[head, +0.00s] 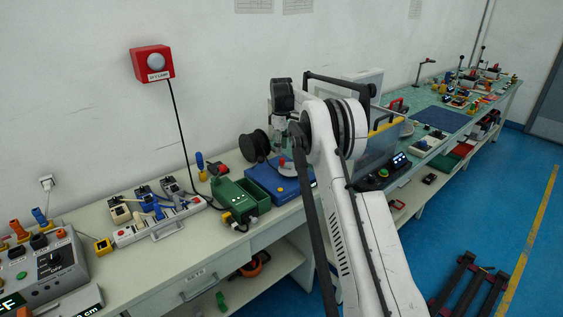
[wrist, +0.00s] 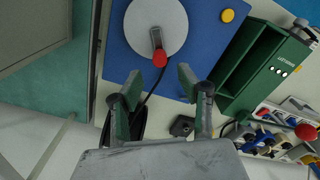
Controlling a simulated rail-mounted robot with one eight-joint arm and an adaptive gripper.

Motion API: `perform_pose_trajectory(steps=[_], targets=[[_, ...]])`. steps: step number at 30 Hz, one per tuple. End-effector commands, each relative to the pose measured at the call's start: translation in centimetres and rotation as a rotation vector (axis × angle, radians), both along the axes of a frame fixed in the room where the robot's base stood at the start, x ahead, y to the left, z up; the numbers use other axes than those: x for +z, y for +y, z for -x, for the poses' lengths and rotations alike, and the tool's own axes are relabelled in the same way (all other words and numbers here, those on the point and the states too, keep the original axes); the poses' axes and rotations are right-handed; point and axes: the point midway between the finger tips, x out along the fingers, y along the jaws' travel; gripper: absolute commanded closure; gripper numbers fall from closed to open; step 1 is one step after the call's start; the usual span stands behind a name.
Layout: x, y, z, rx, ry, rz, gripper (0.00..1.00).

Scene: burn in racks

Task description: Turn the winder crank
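The winder is a blue box (head: 264,181) on the bench. In the wrist view its top shows a pale grey disc (wrist: 140,15) with a dark crank arm (wrist: 156,38) ending in a red knob (wrist: 160,58). The red knob also shows small in the head view (head: 282,161), below my wrist. My gripper (wrist: 158,82) is open and empty, with its two fingers apart. In the wrist view the red knob lies just beyond the fingertips, between their lines, and no contact shows. The height gap is hard to tell.
A green open box (wrist: 250,62) stands beside the winder. A black spool (head: 255,146) stands behind it, with a dark cable near the winder. A power strip with plugs (head: 160,222) lies left. A clear panel (head: 376,150) stands to the right of my arm.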

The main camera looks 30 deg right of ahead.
Motion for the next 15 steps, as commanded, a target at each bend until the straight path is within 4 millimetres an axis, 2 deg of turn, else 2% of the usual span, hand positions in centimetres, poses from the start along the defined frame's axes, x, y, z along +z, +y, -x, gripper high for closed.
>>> perform_pose_trajectory(steps=[6, 15], targets=[[-3.9, 0.0, 0.0, 0.000, 0.000, 0.000, 0.64], [-6.5, 0.0, 0.0, 0.000, 0.000, 0.000, 0.64]])
